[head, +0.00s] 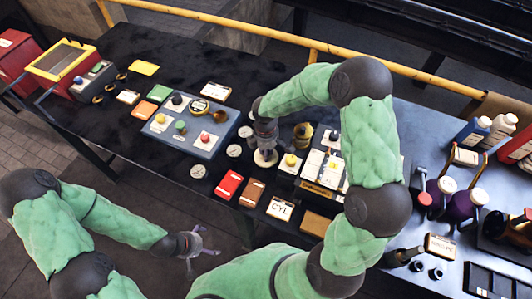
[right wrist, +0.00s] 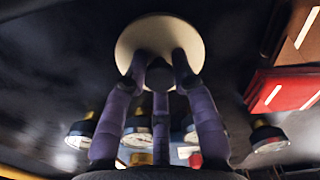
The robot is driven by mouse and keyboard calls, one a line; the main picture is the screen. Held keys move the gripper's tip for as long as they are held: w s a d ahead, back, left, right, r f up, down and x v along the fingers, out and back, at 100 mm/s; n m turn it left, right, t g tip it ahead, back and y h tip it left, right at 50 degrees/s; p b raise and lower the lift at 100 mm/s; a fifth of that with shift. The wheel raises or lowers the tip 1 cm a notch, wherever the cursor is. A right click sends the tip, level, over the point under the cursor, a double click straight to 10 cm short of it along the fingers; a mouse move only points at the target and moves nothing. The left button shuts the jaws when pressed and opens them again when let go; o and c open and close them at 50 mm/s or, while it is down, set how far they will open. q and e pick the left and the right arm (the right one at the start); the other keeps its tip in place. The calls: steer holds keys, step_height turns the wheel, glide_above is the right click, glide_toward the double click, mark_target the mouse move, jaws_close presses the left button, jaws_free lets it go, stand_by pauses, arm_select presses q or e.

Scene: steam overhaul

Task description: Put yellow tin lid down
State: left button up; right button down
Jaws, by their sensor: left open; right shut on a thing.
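My right gripper (head: 265,148) is shut on a pale cream round disc, the lid (head: 263,160), near the middle of the dark table. In the right wrist view the purple fingers (right wrist: 160,65) close at the middle of the lid (right wrist: 159,32), which looks more cream than yellow. I cannot tell whether the lid touches the table. My left gripper (head: 205,243) is open and empty, low in front of the table's near edge.
White gauges (head: 234,151) lie left of the lid, and a tray with coloured knobs (head: 216,117) stands beyond them. A brass-coloured pot (head: 303,131) and a knobbed panel stand to the right. Red (head: 229,184) and brown boxes lie along the front edge.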

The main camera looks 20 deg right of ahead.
steer(key=shift+f, duration=0.2)
steer(key=shift+f, duration=0.1)
steer(key=c, duration=1)
jaws_free()
step_height(320, 180, up, 12)
steer(key=p, duration=0.2)
steer(key=shift+r+p, duration=0.2)
steer(key=shift+p, duration=0.1)
